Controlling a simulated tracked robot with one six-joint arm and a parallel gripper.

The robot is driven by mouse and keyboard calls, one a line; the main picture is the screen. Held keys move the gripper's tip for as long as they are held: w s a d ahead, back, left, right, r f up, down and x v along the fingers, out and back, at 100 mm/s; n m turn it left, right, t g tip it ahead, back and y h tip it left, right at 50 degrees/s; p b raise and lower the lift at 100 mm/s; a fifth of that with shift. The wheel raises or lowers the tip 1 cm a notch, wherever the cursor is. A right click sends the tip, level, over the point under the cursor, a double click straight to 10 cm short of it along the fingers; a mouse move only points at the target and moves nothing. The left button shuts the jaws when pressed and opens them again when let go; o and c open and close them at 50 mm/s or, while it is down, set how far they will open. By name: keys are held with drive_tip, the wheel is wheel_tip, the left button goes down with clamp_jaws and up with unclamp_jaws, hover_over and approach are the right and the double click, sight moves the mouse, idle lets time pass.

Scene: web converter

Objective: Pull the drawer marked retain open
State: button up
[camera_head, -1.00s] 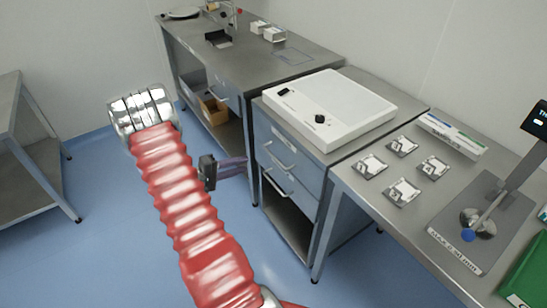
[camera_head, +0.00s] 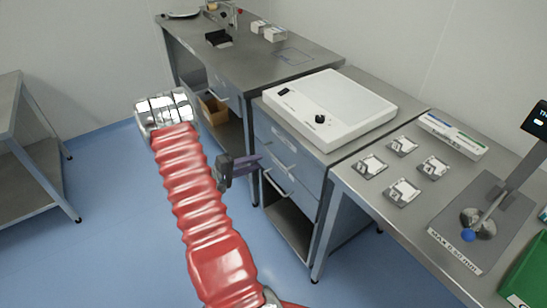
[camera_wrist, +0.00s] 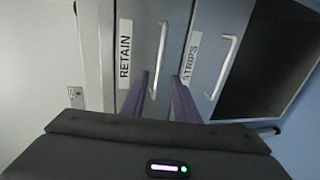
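The drawer marked RETAIN (camera_wrist: 136,28) is closed in the wrist view, with its label (camera_wrist: 125,54) left of a pale bar handle (camera_wrist: 161,50). In the head view it is the upper drawer front (camera_head: 289,144) under the white light box, with its handle (camera_head: 282,163). My gripper (camera_head: 261,163) is just left of that handle. In the wrist view my gripper's purple fingers (camera_wrist: 159,78) are open and empty, and the handle appears between them in the picture. I cannot tell whether the tips have reached it.
The drawer marked STRIPS (camera_wrist: 203,85) and its handle (camera_wrist: 222,66) lie right of RETAIN in the wrist view. An open shelf (camera_head: 290,222) is below them in the head view. A light box (camera_head: 340,103) stands on top. Blue floor (camera_head: 110,215) is free at left.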

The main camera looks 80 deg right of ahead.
sight(273, 156)
drive_tip(key=x, duration=0.9)
clamp_jaws()
idle(0.4)
